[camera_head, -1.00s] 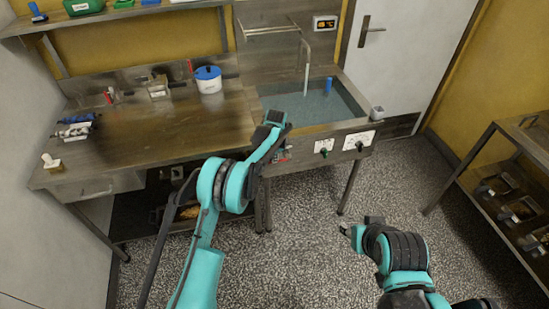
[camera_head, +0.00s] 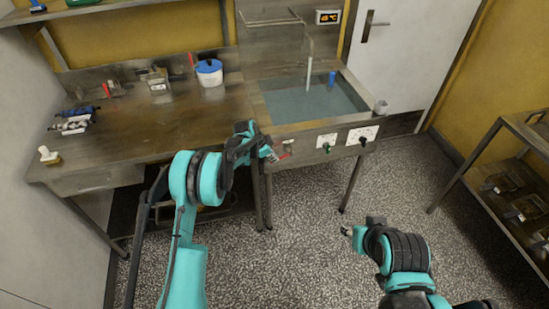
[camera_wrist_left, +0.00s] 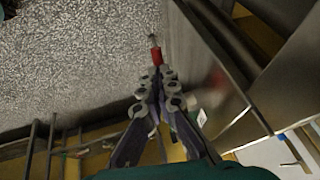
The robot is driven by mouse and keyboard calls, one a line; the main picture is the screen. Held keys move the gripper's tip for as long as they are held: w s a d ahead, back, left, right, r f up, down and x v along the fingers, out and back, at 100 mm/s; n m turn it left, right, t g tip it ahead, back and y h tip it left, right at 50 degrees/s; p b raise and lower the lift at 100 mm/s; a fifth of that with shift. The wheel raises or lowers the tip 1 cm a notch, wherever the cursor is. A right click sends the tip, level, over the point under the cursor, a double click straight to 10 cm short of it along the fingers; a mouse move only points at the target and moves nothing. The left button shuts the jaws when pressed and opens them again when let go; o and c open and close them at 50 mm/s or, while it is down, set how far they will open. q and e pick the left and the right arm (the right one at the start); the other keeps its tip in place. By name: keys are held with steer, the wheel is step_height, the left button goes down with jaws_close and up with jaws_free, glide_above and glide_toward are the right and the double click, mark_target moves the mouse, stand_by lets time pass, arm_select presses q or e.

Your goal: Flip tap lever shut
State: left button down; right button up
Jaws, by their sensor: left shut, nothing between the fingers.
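The tap lever shows as a small red handle (camera_head: 284,156) on the front panel of the sink unit, at its left end. In the left wrist view a red piece with a metal tip (camera_wrist_left: 157,56) lies right at my fingertips; I cannot tell whether they touch it. My left gripper (camera_head: 270,152) is shut and empty, just left of the red handle. It also shows shut in the left wrist view (camera_wrist_left: 160,78). The tap's body is mostly hidden. My right gripper (camera_head: 346,231) is low over the floor, away from the sink; its fingers are too small to read.
The water-filled basin (camera_head: 290,104) has a spout (camera_head: 309,68) above it and a blue object (camera_head: 332,78) at its back. Dials (camera_head: 361,135) sit on its front panel. The floor in front is clear.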

arm_select(q)
steer(key=shift+a+f+h+b, duration=0.1)
steer(key=shift+f+h+b, duration=0.25)
steer(key=shift+f, duration=0.25)
steer(key=shift+s+d+b+x, duration=0.15)
steer(key=shift+b+x, duration=0.55)
steer(key=shift+x, duration=0.45)
steer(key=shift+s+d+b+x, duration=0.2)
steer(key=shift+b+x, duration=0.5)
steer(key=shift+x, duration=0.5)
steer(key=shift+s+d+b+x, duration=0.15)
steer(key=shift+b+x, duration=0.55)
steer(key=shift+x, duration=0.45)
